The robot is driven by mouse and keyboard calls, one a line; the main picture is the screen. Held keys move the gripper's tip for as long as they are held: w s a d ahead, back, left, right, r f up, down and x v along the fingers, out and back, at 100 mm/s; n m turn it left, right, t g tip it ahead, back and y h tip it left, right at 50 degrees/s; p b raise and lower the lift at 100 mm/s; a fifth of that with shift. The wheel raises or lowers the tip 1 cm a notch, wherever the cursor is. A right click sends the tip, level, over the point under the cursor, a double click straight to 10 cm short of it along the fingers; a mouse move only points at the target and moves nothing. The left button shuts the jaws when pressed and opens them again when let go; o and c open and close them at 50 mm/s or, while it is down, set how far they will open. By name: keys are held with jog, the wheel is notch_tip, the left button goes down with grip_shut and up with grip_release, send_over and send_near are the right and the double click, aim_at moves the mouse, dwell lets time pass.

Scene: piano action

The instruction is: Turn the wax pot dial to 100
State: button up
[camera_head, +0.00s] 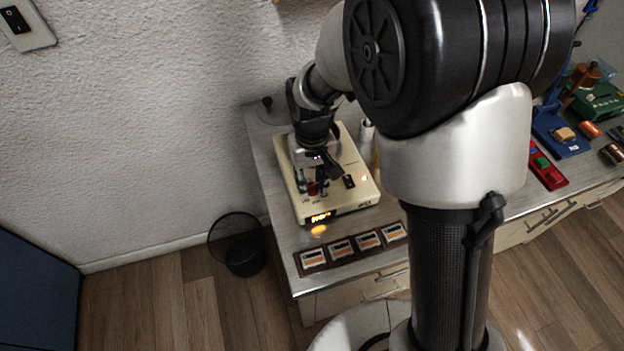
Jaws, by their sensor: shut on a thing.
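The wax pot (352,197) is a cream-coloured, box-shaped unit on the left end of the worktop. A small orange display (321,217) glows on its front edge, too small to read. My gripper (313,187) points down over the top of the unit, left of a black switch (348,181). Its fingers are shut around a small red part (313,189), which seems to be the dial. The fingers hide most of it, and I cannot read its setting or scale.
Several framed cards (340,249) lie in a row on the worktop (281,237) in front of the unit. A black wire bin (238,245) stands on the floor at left. Red, blue and green items (547,167) are at far right. My arm covers the middle.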

jog(key=shift+c, duration=1.1)
jog(key=m+p, duration=0.1)
jog(key=m, duration=0.2)
jog(key=shift+r+m+p, duration=0.1)
jog(key=shift+m+p, duration=0.2)
jog(key=shift+p, duration=0.05)
jog(key=m+p, duration=0.1)
jog(key=m, duration=0.4)
jog(key=shift+p, duration=0.3)
jog(key=o, duration=1.1)
